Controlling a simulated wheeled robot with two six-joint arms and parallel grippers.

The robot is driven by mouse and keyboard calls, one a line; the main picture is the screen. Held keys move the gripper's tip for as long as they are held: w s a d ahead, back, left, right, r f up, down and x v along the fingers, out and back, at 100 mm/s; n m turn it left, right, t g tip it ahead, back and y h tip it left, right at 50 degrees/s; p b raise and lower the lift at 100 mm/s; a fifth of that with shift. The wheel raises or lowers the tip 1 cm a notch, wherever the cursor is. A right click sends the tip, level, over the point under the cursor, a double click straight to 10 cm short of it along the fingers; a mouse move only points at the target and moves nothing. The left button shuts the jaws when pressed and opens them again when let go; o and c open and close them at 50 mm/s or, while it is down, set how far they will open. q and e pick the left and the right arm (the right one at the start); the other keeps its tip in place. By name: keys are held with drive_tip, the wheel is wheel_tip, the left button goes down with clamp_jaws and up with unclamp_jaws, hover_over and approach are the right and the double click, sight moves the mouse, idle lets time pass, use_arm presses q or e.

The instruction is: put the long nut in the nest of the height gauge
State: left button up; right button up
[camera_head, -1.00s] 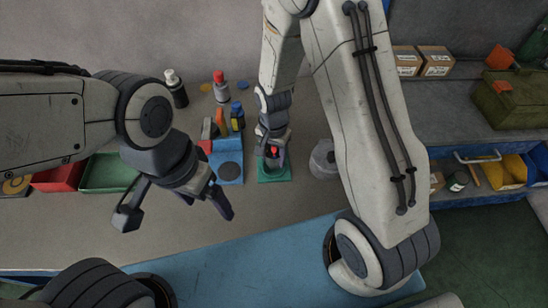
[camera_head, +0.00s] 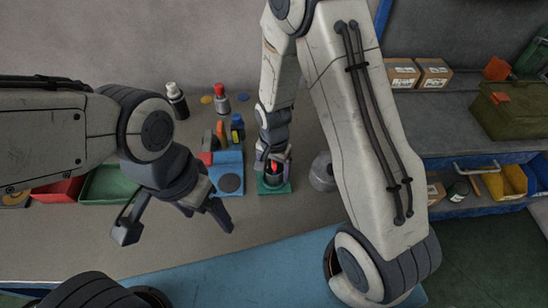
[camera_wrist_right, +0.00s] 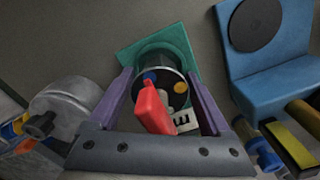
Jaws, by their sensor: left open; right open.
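A green base (camera_head: 281,188) on the bench carries a dark cylinder (camera_wrist_right: 150,52) with a red lever (camera_wrist_right: 152,108) on it; this may be the height gauge. Coloured dots and a white label show on it in the right wrist view. My right gripper (camera_wrist_right: 160,76) is open, its two purple fingers on either side of the cylinder; I cannot tell whether they touch it. In the head view my right gripper (camera_head: 272,158) is over the base. My left gripper (camera_head: 177,230) is open and empty above the bench's front. I cannot pick out the long nut or the nest.
Left of the base lie a blue block with a dark disc (camera_head: 230,183) and several coloured tools. A grey cylinder (camera_head: 322,172) stands to the right. Bottles (camera_head: 177,100) stand behind. A green tray (camera_head: 105,185) and red bin (camera_head: 58,188) are far left. The bench's front middle is clear.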

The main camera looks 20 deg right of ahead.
wheel_tip(320, 180, up, 10)
drive_tip(key=shift+f+b, duration=0.15)
drive_tip(key=shift+b, duration=0.35)
drive_tip(key=shift+r, duration=0.7)
drive_tip(key=s+a+r+n, duration=0.3)
drive_tip(key=s+r+n, duration=0.1)
drive_tip(key=s+n, duration=0.3)
drive_tip(key=s+a+r+n+y, duration=0.1)
drive_tip(key=s+a+r+n, duration=0.3)
drive_tip(key=s+n, duration=0.4)
drive_tip(key=s, duration=0.4)
drive_tip(key=shift+a+r+n, duration=0.2)
drive_tip(key=shift+r+n, duration=0.1)
drive_tip(key=shift+r, duration=0.1)
